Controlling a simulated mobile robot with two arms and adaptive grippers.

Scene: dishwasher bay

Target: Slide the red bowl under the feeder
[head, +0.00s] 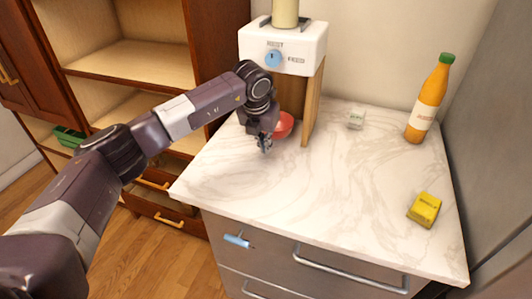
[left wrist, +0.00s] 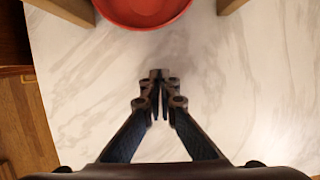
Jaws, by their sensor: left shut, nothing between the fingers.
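The red bowl (head: 284,124) stands on the marble counter, partly hidden behind my left gripper in the head view. It also shows at the top edge of the left wrist view (left wrist: 143,12), between two wooden legs. The white feeder (head: 284,48) with a blue dial stands above on wooden side panels. My left gripper (head: 265,146) is shut and empty, just in front of the bowl. In the left wrist view its closed fingertips (left wrist: 158,75) point toward the bowl with a gap of bare counter between. My right gripper is not in view.
An orange bottle (head: 428,103), a small whitish box (head: 356,118) and a yellow box (head: 425,210) stand right of the feeder. The front and middle of the counter (head: 320,200) are clear. Open wooden shelves (head: 120,60) stand at the left.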

